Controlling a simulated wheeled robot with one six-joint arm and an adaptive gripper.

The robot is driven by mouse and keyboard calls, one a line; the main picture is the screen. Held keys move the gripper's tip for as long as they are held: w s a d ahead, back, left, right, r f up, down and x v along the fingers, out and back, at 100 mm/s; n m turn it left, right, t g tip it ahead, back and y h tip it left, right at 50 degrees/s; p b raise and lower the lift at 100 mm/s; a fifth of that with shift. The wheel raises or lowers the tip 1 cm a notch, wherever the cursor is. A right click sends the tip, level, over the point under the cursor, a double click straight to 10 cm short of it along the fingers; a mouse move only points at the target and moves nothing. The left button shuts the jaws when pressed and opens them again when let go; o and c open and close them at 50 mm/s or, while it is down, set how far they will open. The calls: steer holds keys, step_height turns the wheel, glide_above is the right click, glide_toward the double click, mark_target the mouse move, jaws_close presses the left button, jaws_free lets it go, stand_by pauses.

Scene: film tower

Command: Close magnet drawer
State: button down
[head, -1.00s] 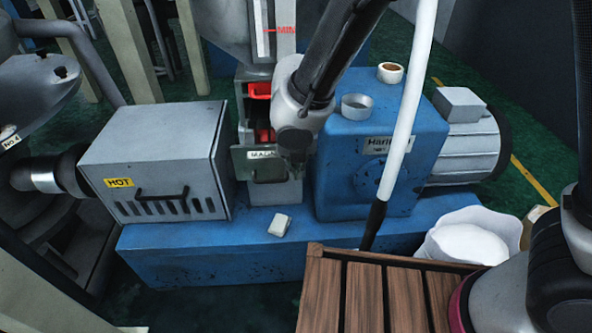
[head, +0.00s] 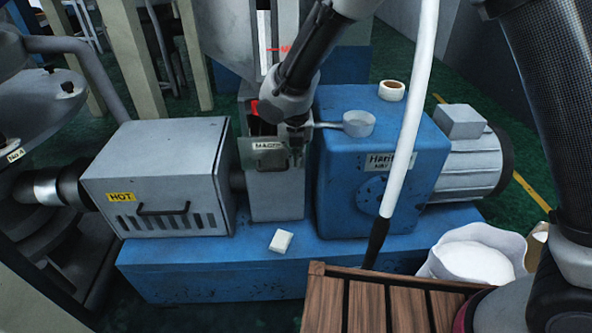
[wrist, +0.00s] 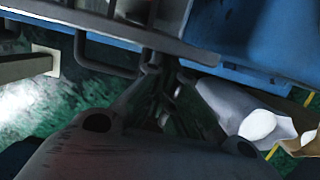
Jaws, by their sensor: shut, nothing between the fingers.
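The magnet drawer's grey front plate (head: 256,156), with a label beginning "MAGN", is on the narrow grey housing below the hopper. It still appears to stand a little proud of the housing. My gripper (head: 296,157) is shut and empty, pointing down at the plate's right side; I cannot tell whether it touches. In the wrist view my gripper (wrist: 153,68) reaches up to the underside of grey metalwork, beside a dark bar handle (wrist: 103,70). The upper drawer's red part (head: 254,106) shows just above, partly hidden by my arm.
A grey box marked HOT (head: 160,170) stands left of the housing. A small white block (head: 281,241) lies on the blue base (head: 220,265).

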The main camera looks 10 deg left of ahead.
steer(key=w, duration=0.3)
steer(key=w+a, duration=0.1)
steer(key=w, duration=0.2)
steer(key=shift+a, duration=0.2)
steer(key=shift+s, duration=0.2)
